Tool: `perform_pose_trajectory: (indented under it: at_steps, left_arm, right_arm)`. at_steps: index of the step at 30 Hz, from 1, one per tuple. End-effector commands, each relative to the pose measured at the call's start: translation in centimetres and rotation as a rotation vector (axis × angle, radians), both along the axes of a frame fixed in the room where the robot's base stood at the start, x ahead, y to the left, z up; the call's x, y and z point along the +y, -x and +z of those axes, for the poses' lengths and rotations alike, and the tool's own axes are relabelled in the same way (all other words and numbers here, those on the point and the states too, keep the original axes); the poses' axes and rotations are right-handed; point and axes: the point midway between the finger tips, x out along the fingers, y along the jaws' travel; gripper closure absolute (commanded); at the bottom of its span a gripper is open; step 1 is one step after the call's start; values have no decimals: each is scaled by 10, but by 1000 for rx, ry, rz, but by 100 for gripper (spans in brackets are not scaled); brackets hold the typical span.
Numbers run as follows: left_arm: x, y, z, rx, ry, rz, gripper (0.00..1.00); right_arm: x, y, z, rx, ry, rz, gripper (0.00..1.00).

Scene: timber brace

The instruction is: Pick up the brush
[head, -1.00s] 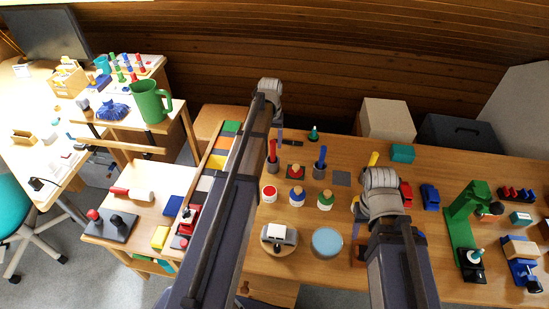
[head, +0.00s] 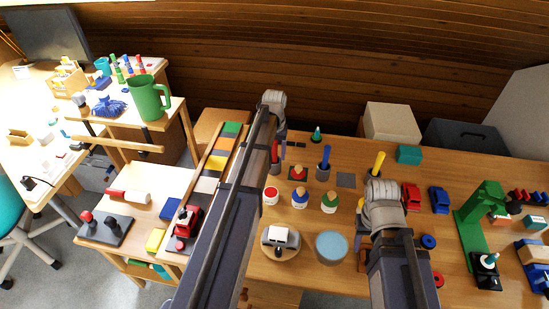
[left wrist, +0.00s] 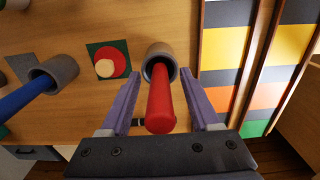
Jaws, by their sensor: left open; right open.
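A brush with a red handle (head: 275,150) stands in a grey cup (head: 276,168) on the bench; only its handle shows. In the left wrist view the red handle (left wrist: 161,102) rises from the cup (left wrist: 160,55) toward the camera. My left gripper (left wrist: 164,88) is open, with one purple finger on each side of the handle and gaps between. In the head view my left gripper (head: 281,146) is at the handle, partly hidden by my arm. My right gripper (head: 363,232) is open and partly hidden, low over the bench.
A blue-handled tool (head: 325,156) stands in a cup to the right, and a yellow handle (head: 378,163) farther right. Paint jars (head: 300,198) stand in front. A strip of coloured tiles (head: 215,160) lies to the left. A green stand (head: 474,220) is at right.

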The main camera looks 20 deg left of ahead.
Motion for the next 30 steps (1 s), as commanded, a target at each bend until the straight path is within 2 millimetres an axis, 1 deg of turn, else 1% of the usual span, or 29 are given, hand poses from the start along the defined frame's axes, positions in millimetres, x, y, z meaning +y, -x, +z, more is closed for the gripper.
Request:
perform_pose_trajectory:
  at_steps: [1,2,17,18,30]
  left_arm:
    - [0,0,0,0,0,0,38]
    - [0,0,0,0,0,0,42]
    - [0,0,0,0,0,0,98]
    - [0,0,0,0,0,0,100]
    - [0,0,0,0,0,0,100]
  right_arm:
    - [0,0,0,0,0,0,50]
    - [0,0,0,0,0,0,50]
    - [0,0,0,0,0,0,50]
    - [0,0,0,0,0,0,50]
    - [0,0,0,0,0,0,50]
